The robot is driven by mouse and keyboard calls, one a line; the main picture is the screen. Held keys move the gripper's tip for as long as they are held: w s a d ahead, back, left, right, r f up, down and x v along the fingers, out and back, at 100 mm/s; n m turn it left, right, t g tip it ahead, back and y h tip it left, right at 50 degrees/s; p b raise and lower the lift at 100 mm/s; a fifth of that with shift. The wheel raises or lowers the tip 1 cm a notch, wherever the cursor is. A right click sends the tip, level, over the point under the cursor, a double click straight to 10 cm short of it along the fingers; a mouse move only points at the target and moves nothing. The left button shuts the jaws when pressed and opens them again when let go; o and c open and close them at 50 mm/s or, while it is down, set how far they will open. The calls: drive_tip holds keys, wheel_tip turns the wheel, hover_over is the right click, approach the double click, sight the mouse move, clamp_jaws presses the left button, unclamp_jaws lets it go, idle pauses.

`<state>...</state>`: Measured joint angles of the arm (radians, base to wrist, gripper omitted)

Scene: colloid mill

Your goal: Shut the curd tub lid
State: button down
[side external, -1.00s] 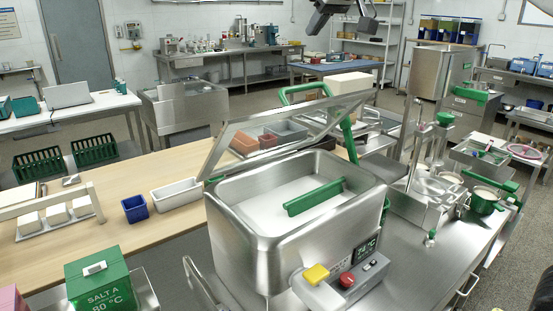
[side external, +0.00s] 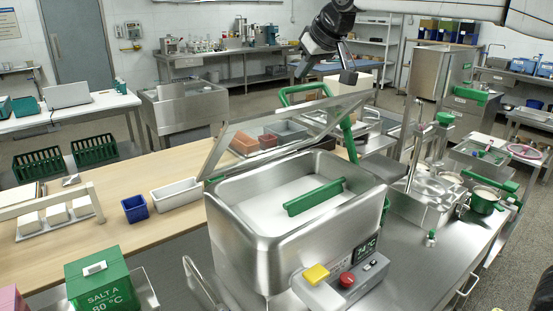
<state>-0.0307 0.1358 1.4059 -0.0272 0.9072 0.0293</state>
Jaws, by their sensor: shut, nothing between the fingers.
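The curd tub (side external: 285,235) is a large steel vat at the centre front, with white contents and a green bar (side external: 314,197) inside. Its clear, steel-framed lid (side external: 216,152) stands open, tilted up at the back of the tub. A green arm (side external: 348,137) rises at the lid's right side, and a green loop handle (side external: 284,96) shows behind its top edge. My gripper (side external: 347,77) is above and behind the lid's upper right corner, apart from it in the picture. It is shut and empty.
A yellow button (side external: 316,274) and a red button (side external: 346,280) are on the tub's front control box. A blue bin (side external: 135,208) and a white bin (side external: 177,194) stand on the wooden table to the left. Steel equipment (side external: 425,200) crowds the bench to the right.

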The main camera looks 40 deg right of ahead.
drive_tip(key=shift+s+f, duration=0.2)
drive_tip(key=shift+f, duration=0.1)
drive_tip(key=shift+s, duration=0.1)
idle(0.3)
drive_tip(key=shift+s+f, duration=0.6)
drive_tip(key=shift+s, duration=0.25)
drive_tip(key=s+f, duration=0.6)
drive_tip(key=f, duration=0.3)
drive_tip(key=s+f, duration=0.7)
drive_tip(key=f, duration=0.3)
drive_tip(key=shift+f, duration=0.2)
drive_tip(key=shift+s, duration=0.1)
drive_tip(key=shift+r, duration=0.1)
